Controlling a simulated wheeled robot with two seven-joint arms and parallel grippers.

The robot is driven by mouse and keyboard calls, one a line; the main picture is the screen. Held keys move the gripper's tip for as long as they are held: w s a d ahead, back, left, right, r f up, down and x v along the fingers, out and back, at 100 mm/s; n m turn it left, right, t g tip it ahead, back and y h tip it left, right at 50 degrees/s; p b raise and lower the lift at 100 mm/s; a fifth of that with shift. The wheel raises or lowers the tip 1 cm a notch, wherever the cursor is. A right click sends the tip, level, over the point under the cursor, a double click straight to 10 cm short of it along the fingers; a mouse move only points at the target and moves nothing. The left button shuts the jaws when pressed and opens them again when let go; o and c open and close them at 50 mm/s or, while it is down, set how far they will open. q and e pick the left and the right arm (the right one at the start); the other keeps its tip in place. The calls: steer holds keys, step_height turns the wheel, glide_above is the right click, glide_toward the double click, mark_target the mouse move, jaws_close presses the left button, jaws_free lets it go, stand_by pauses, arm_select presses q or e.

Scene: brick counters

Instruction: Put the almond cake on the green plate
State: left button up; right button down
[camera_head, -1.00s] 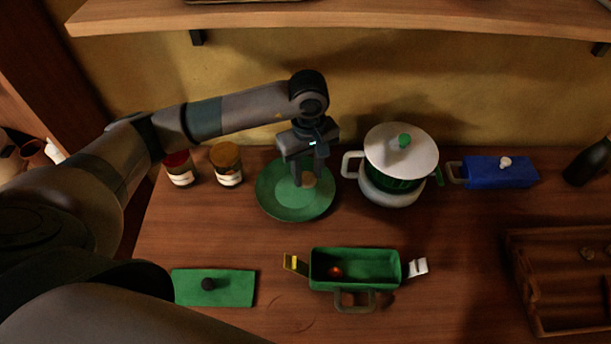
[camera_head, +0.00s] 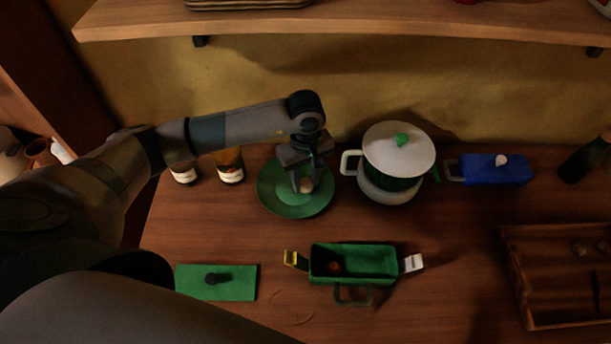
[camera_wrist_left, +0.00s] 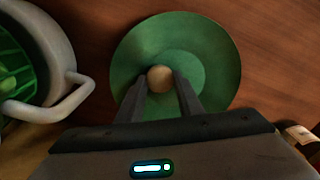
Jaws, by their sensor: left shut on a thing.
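The green plate (camera_head: 290,206) lies on the counter left of the white pot, and it also shows in the left wrist view (camera_wrist_left: 215,45). A small round tan cake (camera_head: 306,185), which I take to be the almond cake, is over the plate between my left fingertips; it also shows in the left wrist view (camera_wrist_left: 160,78). My left gripper (camera_head: 302,187) points down over the plate and is shut on the cake. I cannot tell whether the cake touches the plate. My right gripper is not in view.
A white lidded pot (camera_head: 399,163) stands close right of the plate. Two jars, one of them (camera_head: 229,166), stand behind my arm. A green open box (camera_head: 354,262), a green lid (camera_head: 216,282), a blue box (camera_head: 495,169) and a wooden tray (camera_head: 560,322) lie around. A shelf (camera_head: 340,24) hangs above.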

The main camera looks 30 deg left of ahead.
mark_target(306, 182)
arm_select(q)
steer(key=shift+f, duration=0.2)
steer(key=o, duration=1)
steer(key=shift+o, duration=0.2)
steer(key=shift+r, duration=0.25)
steer(key=shift+w+r+b, duration=0.1)
steer(key=shift+r+b, duration=0.25)
steer(key=shift+r, duration=0.05)
step_height(306, 182, up, 11)
steer(key=b, duration=0.4)
